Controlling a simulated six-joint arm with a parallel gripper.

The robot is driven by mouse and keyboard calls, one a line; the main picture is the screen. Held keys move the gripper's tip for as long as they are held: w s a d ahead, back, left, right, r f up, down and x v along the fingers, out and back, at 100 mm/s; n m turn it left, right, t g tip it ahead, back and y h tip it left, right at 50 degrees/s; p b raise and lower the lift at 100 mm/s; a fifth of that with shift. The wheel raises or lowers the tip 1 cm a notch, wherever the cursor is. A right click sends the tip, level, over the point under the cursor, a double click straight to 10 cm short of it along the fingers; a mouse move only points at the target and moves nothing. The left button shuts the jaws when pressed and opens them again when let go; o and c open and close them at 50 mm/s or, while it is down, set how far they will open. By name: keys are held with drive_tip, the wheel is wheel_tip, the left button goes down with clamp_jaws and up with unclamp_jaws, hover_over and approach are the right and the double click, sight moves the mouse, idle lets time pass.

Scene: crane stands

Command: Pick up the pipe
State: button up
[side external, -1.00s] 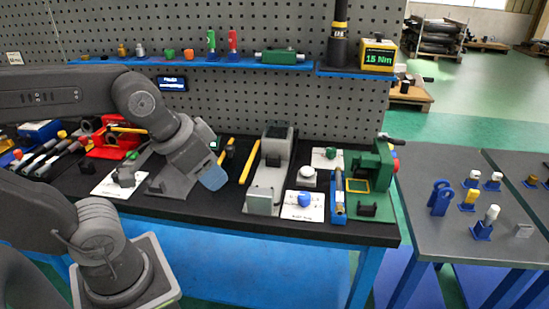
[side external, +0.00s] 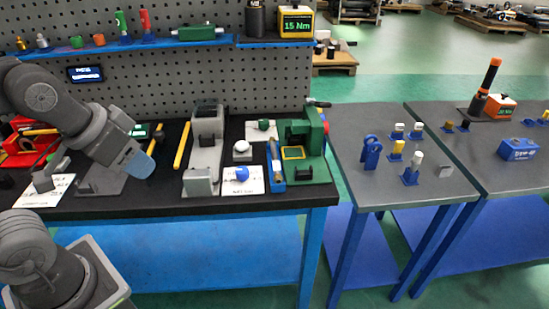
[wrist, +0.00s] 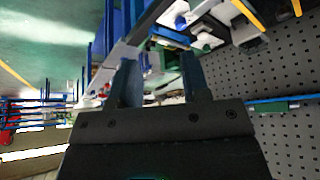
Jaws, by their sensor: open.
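My gripper (side external: 138,163) is in the side view at the left, above the black workbench, with blue fingertips pointing down and right. In the wrist view its two blue fingers (wrist: 160,78) stand apart with nothing held between them. I cannot tell for sure which thing is the pipe. Short white cylinders (side external: 416,159) and a yellow-topped piece (side external: 397,149) stand in blue holders on the grey table at right, well away from my gripper. A yellow bar (side external: 182,145) lies on the black bench, right of my gripper and apart from it.
A grey fixture (side external: 204,150) and a green machine (side external: 305,143) stand on the bench. Behind is a pegboard with a blue shelf (side external: 160,43). The grey table (side external: 375,200) has bare room at its front. A blue box (side external: 518,149) sits farther right.

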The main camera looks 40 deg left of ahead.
drive_tip(key=shift+o, duration=0.4)
drive_tip(key=n+g+y, duration=0.2)
drive_tip(key=n+y, duration=0.1)
drive_tip(key=n, duration=0.6)
hover_over(275, 157)
drive_tip(key=s+d, duration=0.1)
drive_tip(key=s, duration=0.1)
drive_tip(key=f, duration=1.6)
drive_tip(key=shift+w+d+f, duration=0.15)
drive_tip(key=shift+w+f, duration=0.05)
drive_tip(key=shift+x, duration=2.7)
drive_tip(key=shift+d, duration=0.15)
